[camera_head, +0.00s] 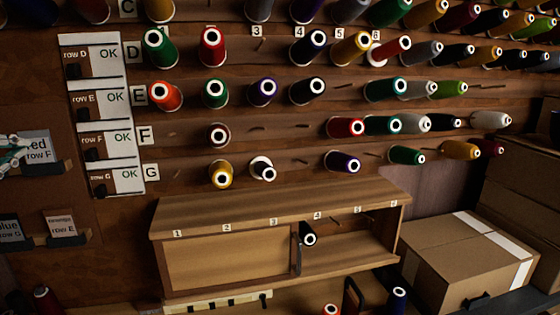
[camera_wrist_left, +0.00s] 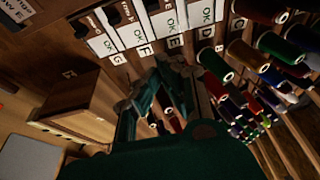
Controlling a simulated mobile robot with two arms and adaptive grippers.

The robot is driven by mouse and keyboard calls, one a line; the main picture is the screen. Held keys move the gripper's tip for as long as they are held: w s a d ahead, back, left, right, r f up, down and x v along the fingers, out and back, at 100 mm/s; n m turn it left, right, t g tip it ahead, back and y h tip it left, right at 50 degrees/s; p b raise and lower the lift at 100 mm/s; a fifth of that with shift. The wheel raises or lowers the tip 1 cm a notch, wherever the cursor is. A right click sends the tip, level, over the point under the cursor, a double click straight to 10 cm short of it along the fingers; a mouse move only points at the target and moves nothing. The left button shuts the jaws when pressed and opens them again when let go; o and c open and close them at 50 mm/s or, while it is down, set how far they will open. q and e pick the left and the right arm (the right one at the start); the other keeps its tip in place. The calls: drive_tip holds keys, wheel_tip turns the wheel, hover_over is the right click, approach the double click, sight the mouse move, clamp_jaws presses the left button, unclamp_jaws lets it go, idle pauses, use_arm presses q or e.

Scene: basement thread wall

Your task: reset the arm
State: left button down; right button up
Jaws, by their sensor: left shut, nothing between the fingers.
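My left gripper (camera_head: 14,152) shows at the far left edge of the head view, partly cut off, in front of a label card on the brown board. In the left wrist view its teal and grey fingers (camera_wrist_left: 163,72) reach up from the dark green body. They are shut and hold nothing. The thread wall lies beyond them, and I see no contact with it. My right gripper is in neither view.
Thread spools (camera_head: 263,92) stick out on pegs across the wall. Row cards (camera_head: 102,118) marked OK hang left of them. A wooden cabinet (camera_head: 215,210) with a half-open front holds a dark spool (camera_head: 308,234). Cardboard boxes (camera_head: 468,253) stand at the right.

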use_arm(q)
drive_tip(key=d+f+n+g, duration=0.2)
drive_tip(key=d+f, duration=0.3)
drive_tip(key=f, duration=0.7)
drive_tip(key=d+f+n+g, duration=0.25)
drive_tip(key=d+f, duration=0.25)
drive_tip(key=f, duration=0.7)
drive_tip(key=d+f+n+g, duration=0.1)
drive_tip(key=d+f+n, duration=0.3)
drive_tip(key=f, duration=0.8)
drive_tip(key=s+d+f+n+g+y, duration=0.1)
drive_tip(key=s+d+f+n+g, duration=0.35)
drive_tip(key=s+f, duration=0.6)
drive_tip(key=s+d+f+n+g, duration=0.45)
drive_tip(key=s+f, duration=0.35)
drive_tip(key=s, duration=0.6)
wheel_tip(320, 180, down, 26)
drive_tip(key=r+g, duration=0.1)
drive_tip(key=s+a+f, duration=0.2)
drive_tip(key=s+f, duration=0.6)
drive_tip(key=s+a+f+g, duration=0.1)
drive_tip(key=s+f, duration=0.7)
drive_tip(key=s, duration=0.1)
drive_tip(key=shift+s+a+f+m+y, duration=0.15)
drive_tip(key=shift+a+f+m+y, duration=0.15)
drive_tip(key=shift+a+f+m, duration=0.15)
